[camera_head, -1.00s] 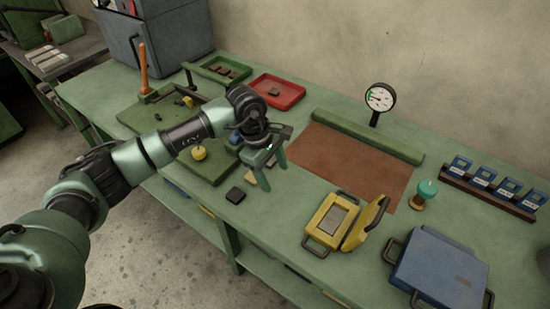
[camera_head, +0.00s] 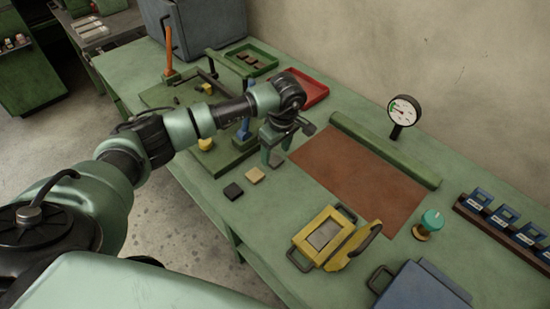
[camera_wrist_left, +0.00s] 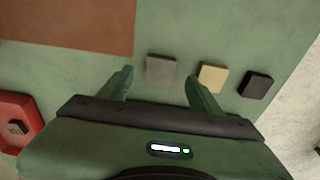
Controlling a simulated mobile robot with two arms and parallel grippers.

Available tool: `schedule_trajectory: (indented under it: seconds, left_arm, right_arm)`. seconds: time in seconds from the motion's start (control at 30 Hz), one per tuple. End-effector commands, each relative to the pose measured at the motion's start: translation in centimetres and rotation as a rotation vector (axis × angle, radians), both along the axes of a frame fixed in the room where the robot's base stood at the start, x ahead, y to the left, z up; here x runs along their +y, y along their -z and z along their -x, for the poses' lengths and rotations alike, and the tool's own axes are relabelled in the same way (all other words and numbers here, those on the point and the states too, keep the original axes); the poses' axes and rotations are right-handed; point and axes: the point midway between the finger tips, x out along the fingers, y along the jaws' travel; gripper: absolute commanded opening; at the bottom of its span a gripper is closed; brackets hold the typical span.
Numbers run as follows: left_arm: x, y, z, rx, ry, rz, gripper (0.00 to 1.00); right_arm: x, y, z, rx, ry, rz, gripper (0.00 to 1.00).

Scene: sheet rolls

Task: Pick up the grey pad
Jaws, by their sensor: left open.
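The grey pad (camera_wrist_left: 161,68) lies flat on the green bench top in the left wrist view, ahead of my left gripper (camera_wrist_left: 160,77) and between the lines of its two fingers. My left gripper is open and empty. It also shows in the head view (camera_head: 276,152), pointing down over the bench, where it mostly hides the grey pad. I cannot tell its exact height above the pad. A tan pad (camera_head: 255,175) and a black pad (camera_head: 233,191) lie in a row beside it. My right gripper is not in view.
A brown mat (camera_head: 355,180) lies right of the gripper, with a green bar (camera_head: 385,150) behind it. A yellow case (camera_head: 325,236) stands open near the front edge. A red tray (camera_head: 313,88) is behind the gripper. A green board with tools (camera_head: 160,98) is at left.

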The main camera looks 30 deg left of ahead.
Motion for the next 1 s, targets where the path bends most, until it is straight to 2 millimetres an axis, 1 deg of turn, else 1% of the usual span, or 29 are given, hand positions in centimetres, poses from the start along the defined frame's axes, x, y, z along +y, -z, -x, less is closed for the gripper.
schedule_trajectory:
  seconds: [0.03,0.1,0.2,0.43,0.47,0.5,0.57,0.6,0.67,0.7,1.0]
  left_arm:
    - [0.0,0.6,0.2,0.006,-0.001,0.001,0.64]
    - [0.1,1.6,0.0,0.003,0.001,0.002,0.64]
    - [0.3,2.5,0.0,0.003,0.000,0.001,0.64]
    - [0.4,2.8,-0.1,0.000,0.001,0.001,0.64]
    - [0.4,2.8,-0.1,0.000,0.001,0.001,0.61]
    - [0.3,2.8,-0.1,0.000,0.001,0.001,0.50]
    - [0.3,2.8,-0.1,0.000,0.001,0.001,0.33]
    - [0.3,2.8,-0.1,0.000,0.001,0.001,0.22]
    - [0.3,2.8,-0.1,0.000,0.001,0.001,0.05]
    - [0.3,2.8,-0.1,0.000,0.001,0.001,0.00]
    - [0.3,2.5,-0.1,-0.001,0.001,0.002,0.00]
  right_arm:
    - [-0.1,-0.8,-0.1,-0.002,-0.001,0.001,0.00]
    - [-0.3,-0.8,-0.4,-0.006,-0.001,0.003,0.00]
    - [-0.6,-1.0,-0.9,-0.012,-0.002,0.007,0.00]
    - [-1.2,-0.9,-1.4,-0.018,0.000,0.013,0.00]
    - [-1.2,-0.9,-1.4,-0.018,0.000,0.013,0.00]
    - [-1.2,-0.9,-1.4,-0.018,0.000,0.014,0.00]
    - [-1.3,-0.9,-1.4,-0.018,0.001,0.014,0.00]
    - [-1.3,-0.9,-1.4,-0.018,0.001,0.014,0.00]
    - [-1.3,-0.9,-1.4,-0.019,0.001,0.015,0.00]
    - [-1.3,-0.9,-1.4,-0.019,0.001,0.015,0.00]
    - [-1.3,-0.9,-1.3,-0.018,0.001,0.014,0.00]
